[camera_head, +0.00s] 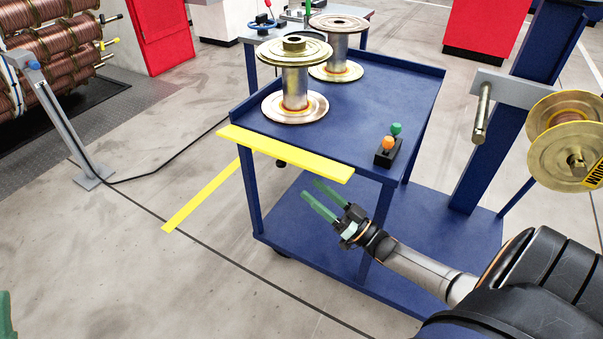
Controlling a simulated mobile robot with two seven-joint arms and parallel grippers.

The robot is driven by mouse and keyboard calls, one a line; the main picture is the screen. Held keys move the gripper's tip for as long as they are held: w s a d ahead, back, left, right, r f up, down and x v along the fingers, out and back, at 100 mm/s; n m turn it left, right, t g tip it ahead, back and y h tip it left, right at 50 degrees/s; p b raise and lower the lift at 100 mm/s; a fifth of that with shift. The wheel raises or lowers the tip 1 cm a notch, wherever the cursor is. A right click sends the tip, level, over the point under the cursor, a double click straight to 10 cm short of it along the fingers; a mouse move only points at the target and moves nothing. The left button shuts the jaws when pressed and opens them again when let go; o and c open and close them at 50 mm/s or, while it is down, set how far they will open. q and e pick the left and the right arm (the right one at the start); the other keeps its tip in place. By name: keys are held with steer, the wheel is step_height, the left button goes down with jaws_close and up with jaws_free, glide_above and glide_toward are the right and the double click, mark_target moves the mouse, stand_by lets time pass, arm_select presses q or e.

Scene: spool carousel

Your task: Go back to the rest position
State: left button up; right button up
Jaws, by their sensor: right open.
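My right gripper (309,188) is open and empty. Its two green fingers are apart and point up and left, in front of the blue cart (350,105) and below the yellow strip on its front edge. My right arm comes in from the lower right. At the bottom left edge, a small green piece shows, which looks like a finger of my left gripper (5,315); the rest is out of the picture. Two metal spools stand upright on the cart top, a near spool (295,85) and a far spool (337,48).
A control box (386,158) with orange and green buttons sits at the cart's right front. At right, a blue post carries a bare peg (482,115) and a brass spool (560,135). A copper coil rack (60,55) stands at left. The floor at lower left is clear.

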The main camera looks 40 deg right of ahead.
steer(key=shift+s+d+f, duration=0.15)
steer(key=shift+s+f, duration=0.1)
steer(key=shift+s, duration=0.3)
